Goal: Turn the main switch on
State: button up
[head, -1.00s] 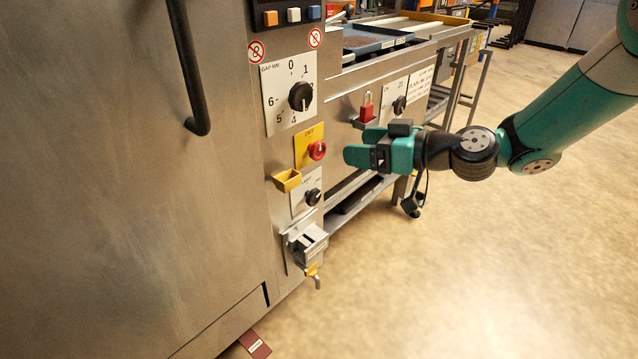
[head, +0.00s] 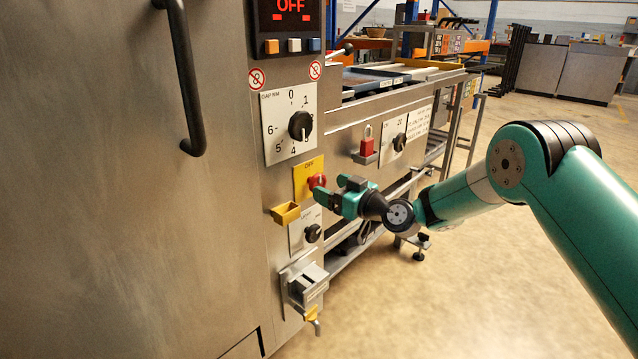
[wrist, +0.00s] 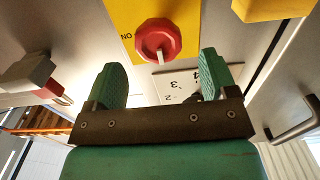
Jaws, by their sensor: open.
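The main switch is a red rotary knob (head: 316,181) on a yellow plate (head: 303,172) marked OFF at its top, on the machine's front. In the wrist view the red knob (wrist: 158,40) sits on the yellow plate, ahead of the gap between my fingers; a pale mark on it points towards the fingers. The word NO or ON shows beside it. My gripper (head: 330,193) is open and empty, just in front of the knob. In the wrist view its two green fingers (wrist: 164,82) stand apart, short of the knob; contact cannot be told.
The display (head: 289,12) reads OFF. A yellow holder (head: 286,213) sits just below the plate. A black gap dial (head: 300,125) is above and a small black knob (head: 313,233) below. A red padlock (head: 367,147) hangs to the right. The floor at right is clear.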

aim_at(320, 183)
jog(key=x, duration=0.5)
jog(key=c, duration=0.9)
